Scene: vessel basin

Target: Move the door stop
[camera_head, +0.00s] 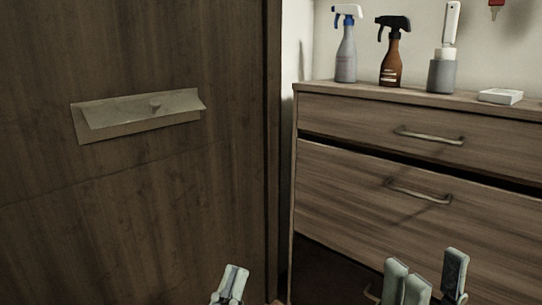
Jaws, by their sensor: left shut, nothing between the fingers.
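I cannot make out a door stop in the head view. A dark brown wooden door (150,200) fills the left side, with a tan flap plate (140,112) on it. The foot of the door and the floor are out of view. My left gripper (231,283) is at the bottom edge, in front of the door's lower right part, shut and empty. My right gripper (430,278) is at the lower right in front of the drawers, its fingers apart with nothing seen between them.
A wooden drawer cabinet (350,175) stands at the right. On its top are a white-grey spray bottle (346,55), a brown spray bottle (391,62), a grey holder with a white handle (442,72) and a small white box (500,97). A narrow dark gap separates door and cabinet.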

